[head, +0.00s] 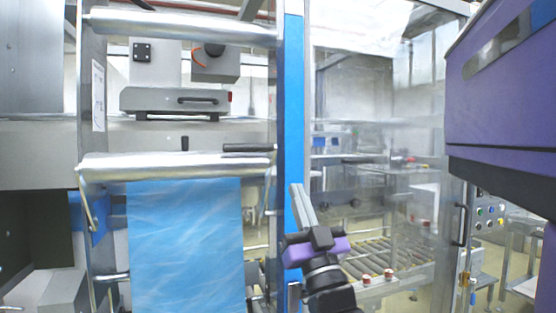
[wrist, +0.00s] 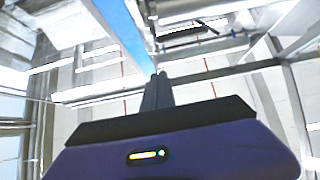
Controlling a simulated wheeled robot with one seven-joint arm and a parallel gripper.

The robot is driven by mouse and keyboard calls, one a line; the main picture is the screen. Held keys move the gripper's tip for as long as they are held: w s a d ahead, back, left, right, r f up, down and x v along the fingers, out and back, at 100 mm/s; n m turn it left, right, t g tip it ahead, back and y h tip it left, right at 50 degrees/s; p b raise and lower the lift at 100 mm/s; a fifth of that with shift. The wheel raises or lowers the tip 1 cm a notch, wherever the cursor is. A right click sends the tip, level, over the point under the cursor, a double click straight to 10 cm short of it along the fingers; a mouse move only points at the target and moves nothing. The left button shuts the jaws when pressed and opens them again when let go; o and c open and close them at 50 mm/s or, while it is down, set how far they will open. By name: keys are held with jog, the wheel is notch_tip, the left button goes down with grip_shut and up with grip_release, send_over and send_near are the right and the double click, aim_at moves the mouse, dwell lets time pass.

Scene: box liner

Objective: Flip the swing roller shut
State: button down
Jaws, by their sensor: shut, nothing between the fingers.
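The swing roller (head: 180,166) is a shiny metal cylinder across the machine frame in the head view, with a blue film sheet (head: 185,245) hanging below it. A bent metal arm (head: 88,205) shows at its left end. A short dark handle or bar (head: 248,148) lies at its upper right. My gripper (head: 296,186) is right of the roller, in front of the blue upright, pointing up with its fingers together and empty. It touches nothing that I can see. In the wrist view the closed fingers (wrist: 158,80) point up; the roller cannot be made out there.
A blue upright post (head: 294,100) stands between the roller and a clear panel (head: 370,120). A second fixed roller (head: 180,28) crosses above. A roller conveyor (head: 390,255) lies behind the panel.

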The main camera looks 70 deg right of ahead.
jog(key=w+d+f+p+x, duration=0.1)
jog(key=p+x, duration=0.3)
jog(key=x, duration=0.8)
jog(key=shift+w+d+f, duration=0.25)
jog(key=shift+w+d, duration=0.1)
jog(key=shift+d, duration=0.05)
jog(key=shift+r, duration=0.1)
